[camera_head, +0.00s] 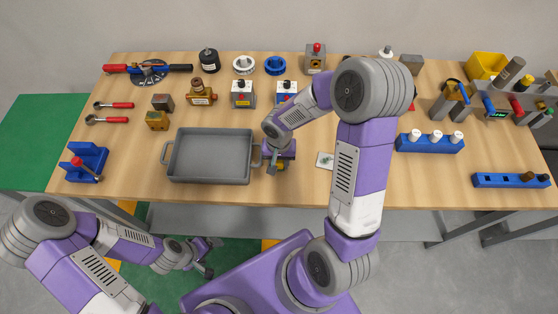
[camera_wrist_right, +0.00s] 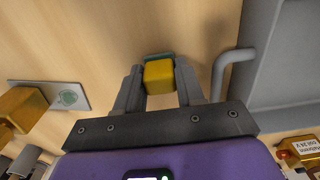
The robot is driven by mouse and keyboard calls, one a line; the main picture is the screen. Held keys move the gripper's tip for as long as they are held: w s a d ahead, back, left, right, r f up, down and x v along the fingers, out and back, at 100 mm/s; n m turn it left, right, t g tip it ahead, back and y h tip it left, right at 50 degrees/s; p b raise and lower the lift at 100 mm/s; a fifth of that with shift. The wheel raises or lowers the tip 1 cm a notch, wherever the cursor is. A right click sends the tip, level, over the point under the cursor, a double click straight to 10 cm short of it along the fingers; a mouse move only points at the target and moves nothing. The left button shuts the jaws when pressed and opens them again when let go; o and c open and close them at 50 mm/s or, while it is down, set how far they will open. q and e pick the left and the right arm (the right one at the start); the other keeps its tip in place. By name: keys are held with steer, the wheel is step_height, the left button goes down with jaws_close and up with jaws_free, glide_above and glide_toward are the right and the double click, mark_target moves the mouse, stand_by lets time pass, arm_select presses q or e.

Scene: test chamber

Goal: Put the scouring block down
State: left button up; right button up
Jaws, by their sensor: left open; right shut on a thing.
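The scouring block is yellow with a green side. It shows in the right wrist view (camera_wrist_right: 158,77), between the fingers of my right gripper (camera_wrist_right: 158,90), which is shut on it. In the head view the block (camera_head: 281,166) is partly covered by my right gripper (camera_head: 276,163), just right of the grey tray's handle. It is over the wooden table; I cannot tell whether it touches the top. My left gripper (camera_head: 207,257) is open and empty, low in front of the table's near edge.
The grey tray (camera_head: 212,179) is close to the left of the block. Blue holders (camera_head: 430,145) stand further right. Bare wood shows between tray and card. My right arm hides part of the table.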

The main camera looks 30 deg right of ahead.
steer(key=shift+f, duration=0.2)
steer(key=o, duration=1)
steer(key=shift+r, duration=0.1)
steer(key=shift+r, duration=0.25)
step_height(320, 180, up, 12)
steer(key=shift+f+p, duration=0.1)
steer(key=shift+p, duration=1)
